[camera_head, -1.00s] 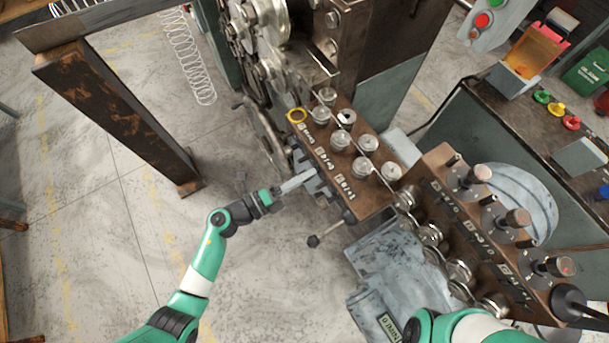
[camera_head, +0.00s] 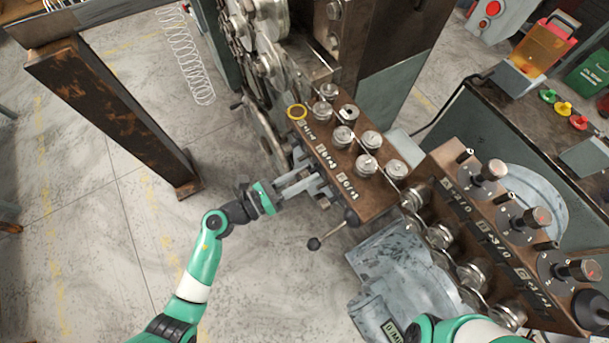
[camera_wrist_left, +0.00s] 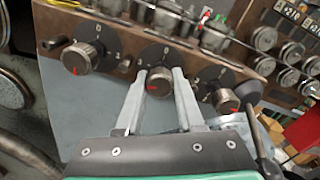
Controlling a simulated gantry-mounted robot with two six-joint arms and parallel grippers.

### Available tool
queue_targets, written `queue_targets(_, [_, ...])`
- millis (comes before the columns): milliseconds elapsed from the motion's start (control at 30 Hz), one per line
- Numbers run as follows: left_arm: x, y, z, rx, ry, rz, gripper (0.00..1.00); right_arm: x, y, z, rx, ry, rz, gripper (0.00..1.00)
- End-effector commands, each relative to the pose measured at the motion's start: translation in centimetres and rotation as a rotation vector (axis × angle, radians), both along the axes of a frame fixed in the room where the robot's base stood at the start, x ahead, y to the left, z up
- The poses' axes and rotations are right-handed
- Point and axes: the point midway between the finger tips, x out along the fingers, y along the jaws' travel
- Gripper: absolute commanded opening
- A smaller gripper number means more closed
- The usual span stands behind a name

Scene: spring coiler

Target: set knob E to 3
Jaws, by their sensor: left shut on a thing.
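In the left wrist view, three dark knobs with red pointer marks sit in a row on the brown panel's face. My left gripper (camera_wrist_left: 163,80) is shut on the middle knob (camera_wrist_left: 160,88), one finger on each side. Its red mark points left in that view. A left knob (camera_wrist_left: 80,58) and a right knob (camera_wrist_left: 226,101) stand free. In the head view my left gripper (camera_head: 311,183) reaches the near face of the left brown block (camera_head: 338,166), and the gripped knob is hidden. The letters are too small to tell, so I cannot confirm which is knob E. My right gripper is outside both views.
Several metal rollers (camera_head: 343,137) stand on top of the block. A ball-ended lever (camera_head: 314,243) sticks out beside it. A second brown block with black-based knobs (camera_head: 524,219) stands to the right. A rusty post (camera_head: 110,120) rises left; the floor between is clear.

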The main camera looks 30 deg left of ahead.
Motion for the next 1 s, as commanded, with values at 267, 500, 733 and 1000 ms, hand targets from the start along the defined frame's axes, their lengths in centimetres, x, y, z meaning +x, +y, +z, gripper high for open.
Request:
queue_targets(267, [0.02,0.04,-0.1,0.139,-0.091,0.0,0.0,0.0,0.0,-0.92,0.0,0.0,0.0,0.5])
queue_targets(500, [0.03,0.05,-0.02,0.193,-0.126,-0.001,0.0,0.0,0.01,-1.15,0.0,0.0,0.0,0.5])
queue_targets(733, [0.04,0.04,0.03,0.205,-0.134,-0.001,0.0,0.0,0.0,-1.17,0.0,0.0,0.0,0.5])
queue_targets(1000, [0.04,0.04,0.04,0.204,-0.133,-0.001,0.42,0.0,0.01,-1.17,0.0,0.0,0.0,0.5])
